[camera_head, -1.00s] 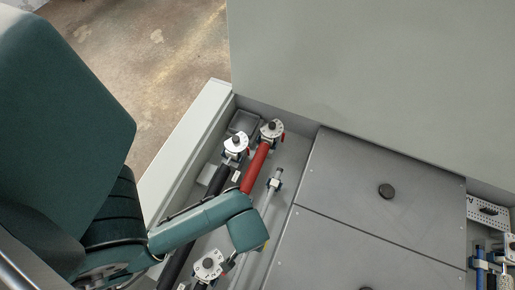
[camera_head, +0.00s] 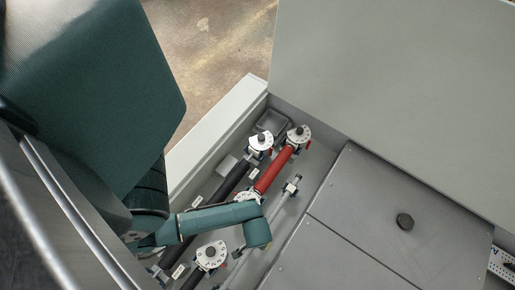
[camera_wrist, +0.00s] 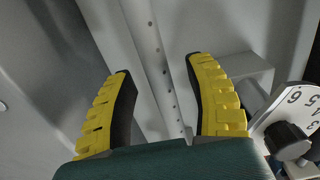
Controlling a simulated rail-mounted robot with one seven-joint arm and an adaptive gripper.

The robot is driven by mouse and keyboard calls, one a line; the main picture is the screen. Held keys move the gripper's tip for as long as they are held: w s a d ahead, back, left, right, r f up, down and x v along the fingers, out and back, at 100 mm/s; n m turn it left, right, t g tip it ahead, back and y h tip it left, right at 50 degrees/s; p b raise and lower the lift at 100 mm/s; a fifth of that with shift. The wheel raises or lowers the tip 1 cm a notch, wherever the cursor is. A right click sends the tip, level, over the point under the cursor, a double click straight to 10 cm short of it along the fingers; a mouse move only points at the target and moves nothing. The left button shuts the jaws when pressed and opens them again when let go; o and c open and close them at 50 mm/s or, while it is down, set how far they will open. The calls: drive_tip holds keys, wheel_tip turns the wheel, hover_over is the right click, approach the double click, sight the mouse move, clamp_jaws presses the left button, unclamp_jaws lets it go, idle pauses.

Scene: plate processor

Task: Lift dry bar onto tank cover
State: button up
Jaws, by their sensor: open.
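My arm's end hangs over the bar's lower part and hides my fingertips in the head view. In the wrist view my gripper (camera_wrist: 158,75) is open, with yellow and black fingers wide apart. A pale strip (camera_wrist: 152,45) with small holes runs between them, apparently untouched; I cannot tell whether it is the bar.
A red roller (camera_head: 272,170) and a dark roller (camera_head: 232,180) lie left of the bar, with white numbered dials. One dial (camera_wrist: 296,108) is close to the right finger in the wrist view. A tall grey panel (camera_head: 400,90) stands behind. The cover's top is clear apart from the knob.

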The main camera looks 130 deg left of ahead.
drive_tip(key=shift+f, duration=0.2)
clamp_jaws()
idle(0.3)
wheel_tip(320, 180, up, 10)
drive_tip(key=shift+r, duration=0.1)
